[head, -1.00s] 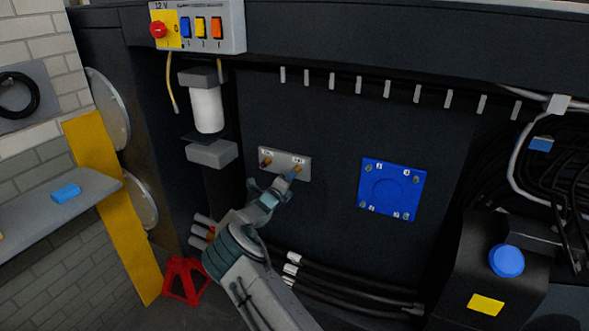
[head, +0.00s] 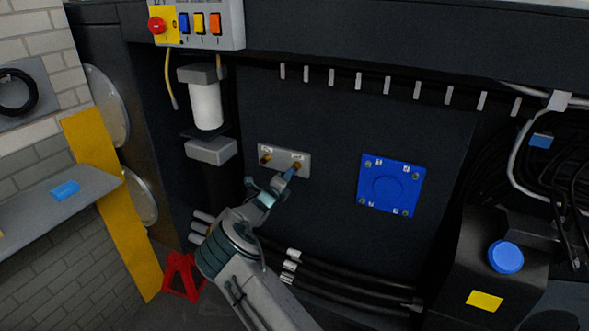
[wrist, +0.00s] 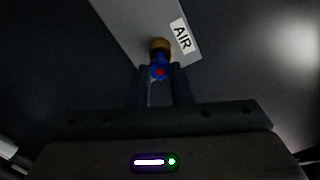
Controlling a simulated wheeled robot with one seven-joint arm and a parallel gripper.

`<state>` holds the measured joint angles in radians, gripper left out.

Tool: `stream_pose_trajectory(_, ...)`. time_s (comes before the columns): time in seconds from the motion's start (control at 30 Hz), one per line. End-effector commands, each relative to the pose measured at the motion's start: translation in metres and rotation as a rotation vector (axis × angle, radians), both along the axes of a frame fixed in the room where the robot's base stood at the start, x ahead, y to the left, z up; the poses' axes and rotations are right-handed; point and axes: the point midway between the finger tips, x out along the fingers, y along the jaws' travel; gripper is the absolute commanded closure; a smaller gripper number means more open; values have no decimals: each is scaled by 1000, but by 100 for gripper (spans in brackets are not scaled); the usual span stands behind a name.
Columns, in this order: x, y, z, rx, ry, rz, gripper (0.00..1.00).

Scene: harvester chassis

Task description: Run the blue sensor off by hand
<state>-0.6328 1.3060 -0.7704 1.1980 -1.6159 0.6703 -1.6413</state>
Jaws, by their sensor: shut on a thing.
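The blue sensor (wrist: 160,71) shows in the wrist view as a small blue body with a red centre, between my gripper's fingers. It sits in line with a brass fitting (wrist: 160,46) beside the AIR label on a grey plate (wrist: 129,17). In the head view the sensor (head: 289,173) is a small blue piece at the right fitting of the grey plate (head: 283,150). My gripper (head: 285,181) is shut on the sensor from below and in front. The fingers hide its sides, and I cannot tell how far it is threaded.
A second brass fitting (head: 265,159) sits left on the same plate. A white filter (head: 206,107) hangs to the upper left. A blue square cover (head: 390,185) is to the right. Black hoses (head: 345,281) run below. The panel around the plate is mostly bare.

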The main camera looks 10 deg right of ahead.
Motion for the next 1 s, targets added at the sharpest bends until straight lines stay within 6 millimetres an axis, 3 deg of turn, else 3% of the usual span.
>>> stream_pose_trajectory(1.0, -33, 24, 2, -1, -1, 1, 100)
